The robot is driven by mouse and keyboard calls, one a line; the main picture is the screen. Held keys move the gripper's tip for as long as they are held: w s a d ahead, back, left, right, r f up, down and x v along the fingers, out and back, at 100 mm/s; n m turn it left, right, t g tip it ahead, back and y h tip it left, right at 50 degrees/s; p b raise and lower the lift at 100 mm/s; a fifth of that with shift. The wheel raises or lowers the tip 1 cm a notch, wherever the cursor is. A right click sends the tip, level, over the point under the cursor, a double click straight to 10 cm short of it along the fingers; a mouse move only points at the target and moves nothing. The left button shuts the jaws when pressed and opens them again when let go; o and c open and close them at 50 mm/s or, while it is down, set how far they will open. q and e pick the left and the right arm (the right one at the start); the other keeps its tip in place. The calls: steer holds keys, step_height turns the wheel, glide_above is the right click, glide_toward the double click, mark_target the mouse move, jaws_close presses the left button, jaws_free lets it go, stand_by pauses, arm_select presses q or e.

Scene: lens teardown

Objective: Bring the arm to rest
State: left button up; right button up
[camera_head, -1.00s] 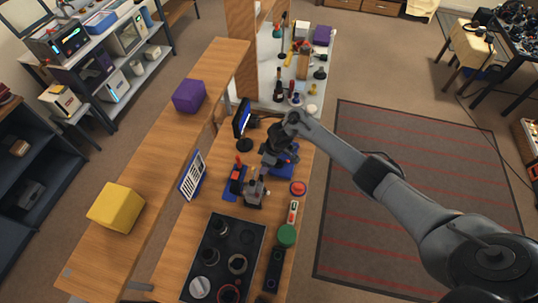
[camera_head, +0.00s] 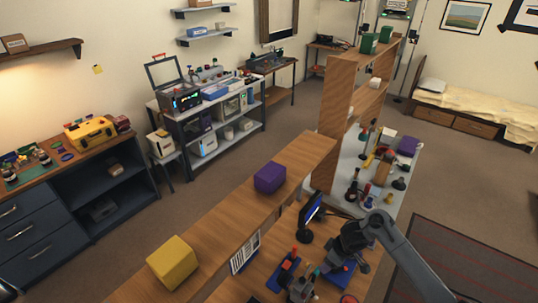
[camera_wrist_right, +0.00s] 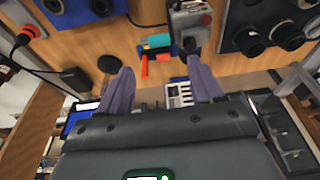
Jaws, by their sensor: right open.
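My right arm (camera_head: 408,262) comes in from the lower right in the head view. Its hand is over the wooden workbench, near a monitor (camera_head: 309,215) and a blue tray (camera_head: 338,278). In the right wrist view my right gripper (camera_wrist_right: 161,76) is open, its two fingers spread with nothing between them. Beyond the fingertips are a grey device with a red button (camera_wrist_right: 193,19) and a teal and orange item (camera_wrist_right: 157,44).
A purple box (camera_head: 269,177) and a yellow box (camera_head: 173,262) sit on the raised shelf. A bench with bottles and lamps (camera_head: 372,180) stands behind the arm. A dark rug (camera_head: 460,260) covers open floor at the right.

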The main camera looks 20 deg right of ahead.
steer(key=s+a+f+g, duration=0.1)
steer(key=s+a+f, duration=0.3)
steer(key=s, duration=0.2)
steer(key=s+a+f+g+y+p, duration=0.1)
steer(key=s+a+f, duration=0.3)
steer(key=s, duration=0.3)
steer(key=s+a+f+y+p, duration=0.1)
steer(key=s+a+f, duration=0.3)
steer(key=s, duration=0.3)
steer(key=shift+a+f+g, duration=0.35)
steer(key=shift+f+g, duration=0.05)
steer(key=shift+f, duration=0.35)
steer(key=s+a+r+m+t+p, duration=0.1)
steer(key=s+a+r+t, duration=0.15)
steer(key=s+a, duration=0.55)
steer(key=d+r+m+t+h, duration=0.1)
steer(key=d+r+m, duration=0.1)
steer(key=r, duration=0.9)
steer(key=d+r+m+h+p, duration=0.1)
steer(key=d+r, duration=0.4)
steer(key=r, duration=0.6)
steer(key=shift+s+r+m+t+h, duration=0.15)
steer(key=shift+r+m+t+h, duration=0.2)
steer(key=shift+m+h, duration=0.25)
